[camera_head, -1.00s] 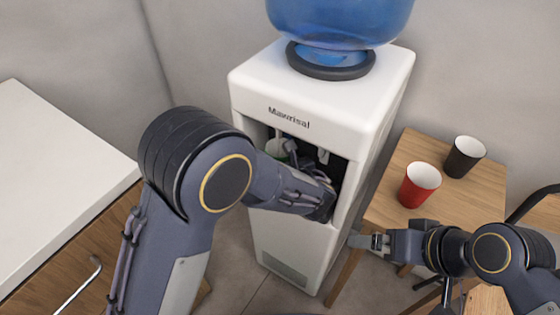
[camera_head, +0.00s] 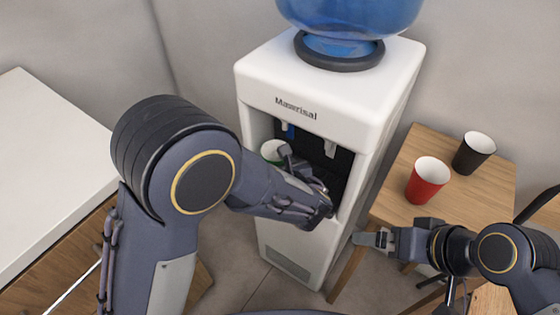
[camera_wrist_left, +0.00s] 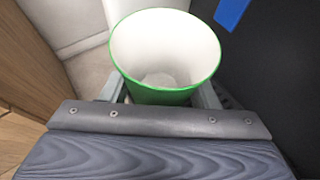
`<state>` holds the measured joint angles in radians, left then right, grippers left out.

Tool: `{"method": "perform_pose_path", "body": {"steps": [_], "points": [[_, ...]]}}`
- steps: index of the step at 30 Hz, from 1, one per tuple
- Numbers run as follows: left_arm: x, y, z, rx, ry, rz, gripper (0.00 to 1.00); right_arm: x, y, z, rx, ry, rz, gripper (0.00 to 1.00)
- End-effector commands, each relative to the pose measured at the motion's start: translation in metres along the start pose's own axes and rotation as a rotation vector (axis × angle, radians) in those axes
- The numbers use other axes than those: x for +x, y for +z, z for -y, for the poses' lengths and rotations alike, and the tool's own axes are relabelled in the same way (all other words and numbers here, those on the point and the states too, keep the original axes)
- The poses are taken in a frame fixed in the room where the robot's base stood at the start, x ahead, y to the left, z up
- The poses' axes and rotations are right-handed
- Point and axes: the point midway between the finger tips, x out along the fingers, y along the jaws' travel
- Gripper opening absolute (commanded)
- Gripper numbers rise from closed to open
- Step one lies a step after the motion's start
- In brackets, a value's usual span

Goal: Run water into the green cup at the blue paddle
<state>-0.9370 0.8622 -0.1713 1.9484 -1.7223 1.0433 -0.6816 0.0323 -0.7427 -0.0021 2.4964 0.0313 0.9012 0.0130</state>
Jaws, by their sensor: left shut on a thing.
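The green cup (camera_head: 271,151) is at the left side of the cooler's recess, partly hidden by my left gripper. My left gripper (camera_head: 282,158) is shut on it. In the left wrist view the green cup (camera_wrist_left: 160,96) is upright between the fingers, its white inside showing no clear water. The blue paddle (camera_head: 291,131) hangs under the recess top, above and right of the cup in the head view. In the left wrist view the blue paddle (camera_wrist_left: 232,10) is beyond the cup's rim to the right, apart from it. My right gripper (camera_head: 372,239) is outside the cooler; its jaw gap is unclear.
The white water cooler (camera_head: 330,95) carries a blue bottle (camera_head: 350,14). A red cup (camera_head: 428,182) and a black cup (camera_head: 474,153) stand on a wooden table (camera_head: 400,165). A white counter (camera_head: 50,170) is at left.

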Motion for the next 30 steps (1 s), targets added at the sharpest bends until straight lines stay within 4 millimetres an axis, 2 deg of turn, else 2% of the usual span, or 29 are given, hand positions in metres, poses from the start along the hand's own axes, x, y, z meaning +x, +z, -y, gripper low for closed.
{"method": "perform_pose_path", "body": {"steps": [6, 30], "points": [[-0.0044, -0.0021, -0.0061, 0.001, -0.001, 0.001, 0.34, 0.0018, 0.0009, -0.0008, 0.0, 0.0, 0.0, 1.0], [-0.0066, -0.0033, -0.0093, 0.0, -0.001, 0.0, 0.34, 0.0029, 0.0015, -0.0013, 0.0, 0.0, 0.0, 1.0]]}}
